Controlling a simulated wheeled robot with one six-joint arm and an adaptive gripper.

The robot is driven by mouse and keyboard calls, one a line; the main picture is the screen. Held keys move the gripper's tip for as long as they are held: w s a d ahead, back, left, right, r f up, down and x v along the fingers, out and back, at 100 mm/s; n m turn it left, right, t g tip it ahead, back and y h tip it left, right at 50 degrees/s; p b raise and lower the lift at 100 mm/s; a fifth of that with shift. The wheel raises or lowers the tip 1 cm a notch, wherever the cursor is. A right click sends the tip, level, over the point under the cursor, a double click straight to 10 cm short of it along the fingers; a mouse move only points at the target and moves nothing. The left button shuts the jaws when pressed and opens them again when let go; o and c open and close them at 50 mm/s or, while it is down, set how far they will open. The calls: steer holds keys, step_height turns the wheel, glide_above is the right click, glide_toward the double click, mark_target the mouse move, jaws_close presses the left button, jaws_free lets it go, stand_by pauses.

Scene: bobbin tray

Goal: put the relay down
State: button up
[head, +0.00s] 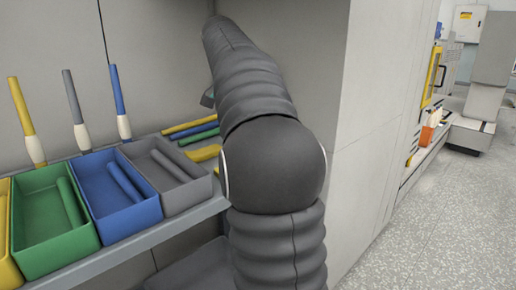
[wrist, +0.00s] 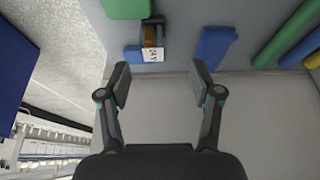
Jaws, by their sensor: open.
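The relay (wrist: 152,53), a small block with an amber-brown part and a white label reading 24V, shows in the wrist view at the top, left of centre. It sits at the edge of a grey surface (wrist: 182,50), between a green block and a blue block. My gripper (wrist: 162,82) is open, with nothing between its fingers. The relay lies just beyond the fingertips, apart from both. In the head view my dark arm hides the relay and most of my gripper.
Yellow, green (head: 50,215), blue (head: 115,195) and grey bins (head: 170,175) stand on a shelf at left in the head view. Coloured rods lie behind my arm. A blue block (wrist: 215,45) and a green block (wrist: 125,8) flank the relay. Open floor (head: 430,230) lies at right.

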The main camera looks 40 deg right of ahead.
steer(key=x, duration=0.3)
steer(key=shift+f, duration=0.1)
steer(key=x, duration=0.2)
steer(key=s+b+x, duration=0.1)
steer(key=x, duration=0.1)
steer(key=shift+d+f, duration=0.15)
steer(key=shift+w+d+f, duration=0.1)
steer(key=shift+d+f, duration=0.15)
steer(key=shift+f, duration=0.3)
jaws_close()
